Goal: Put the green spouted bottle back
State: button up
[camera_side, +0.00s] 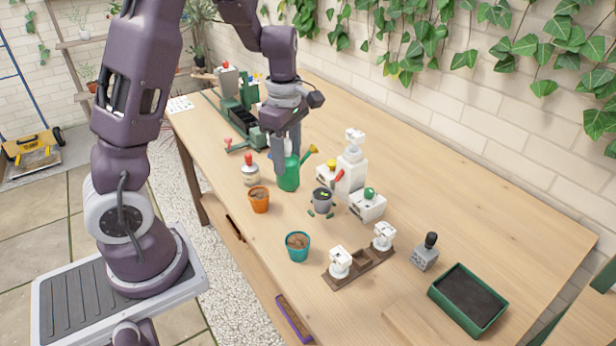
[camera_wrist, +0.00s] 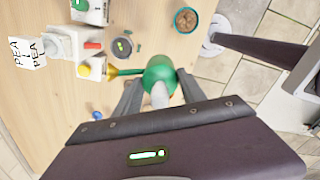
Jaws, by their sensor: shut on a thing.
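The green spouted bottle (camera_side: 288,177) has a white neck and a yellow-tipped spout that points right in the side view. It is upright at the table, and I cannot tell whether its base touches the wood. My gripper (camera_side: 287,150) comes down from above and is shut on it, with a finger on either side. In the wrist view the bottle (camera_wrist: 158,75) is between the two fingers of my gripper (camera_wrist: 158,95), its yellow spout pointing left. Its lower part is hidden in that view.
An orange pot (camera_side: 259,200), a grey pot (camera_side: 323,200) and a teal pot (camera_side: 298,246) stand nearby. A red-topped bottle (camera_side: 250,172) is just left of the green bottle. White devices (camera_side: 350,170) stand to the right. The table's right part (camera_side: 480,200) is mostly clear.

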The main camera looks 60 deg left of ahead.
jog(key=w+a+f, duration=0.2)
jog(key=w+a, duration=0.5)
jog(key=a, duration=0.3)
jog(key=w+a+f, duration=0.2)
jog(key=w+a, duration=0.5)
jog(key=a, duration=0.3)
jog(key=f, duration=0.9)
jog(key=shift+a, duration=0.25)
jog(key=shift+f, duration=0.15)
jog(key=o, duration=1.1)
jog(key=shift+s, duration=0.1)
